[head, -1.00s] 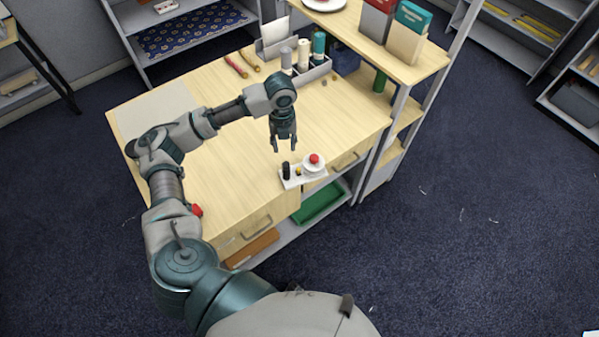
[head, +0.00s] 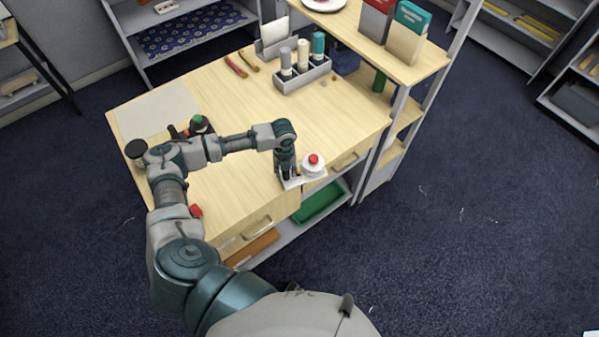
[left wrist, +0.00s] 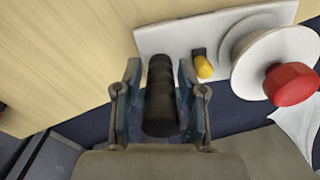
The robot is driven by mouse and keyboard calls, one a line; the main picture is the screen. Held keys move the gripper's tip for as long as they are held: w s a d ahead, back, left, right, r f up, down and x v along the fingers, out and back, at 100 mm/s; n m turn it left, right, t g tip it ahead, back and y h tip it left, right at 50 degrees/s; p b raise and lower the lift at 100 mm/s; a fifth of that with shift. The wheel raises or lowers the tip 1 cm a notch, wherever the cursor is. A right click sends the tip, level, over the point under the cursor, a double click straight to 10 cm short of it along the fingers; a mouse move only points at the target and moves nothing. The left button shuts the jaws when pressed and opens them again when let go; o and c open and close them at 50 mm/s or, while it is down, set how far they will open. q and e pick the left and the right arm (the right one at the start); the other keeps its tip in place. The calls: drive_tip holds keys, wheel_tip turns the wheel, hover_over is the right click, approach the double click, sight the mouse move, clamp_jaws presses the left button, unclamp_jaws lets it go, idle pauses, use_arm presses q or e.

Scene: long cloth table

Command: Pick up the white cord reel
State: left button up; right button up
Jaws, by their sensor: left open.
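The white cord reel (head: 313,170) lies at the table's front edge. It has a white base plate, a round white drum with a red knob, a small yellow peg and an upright black handle. In the left wrist view the reel (left wrist: 250,55) is at upper right. My left gripper (head: 289,175) is down over the handle end. In the left wrist view its open fingers (left wrist: 160,80) stand on either side of the black handle, with small gaps showing. The gripper hides most of the handle in the head view. My right gripper is not in view.
A grey holder (head: 303,75) with several rolls stands at the back of the table (head: 240,100). Dark items (head: 192,127) lie at the left near a pale mat (head: 155,108). A shelf unit (head: 430,62) rises on the right. The middle of the table is clear.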

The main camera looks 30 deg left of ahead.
use_arm(q)
drive_tip(key=shift+f, duration=0.25)
clamp_jaws()
drive_tip(key=shift+r, duration=0.2)
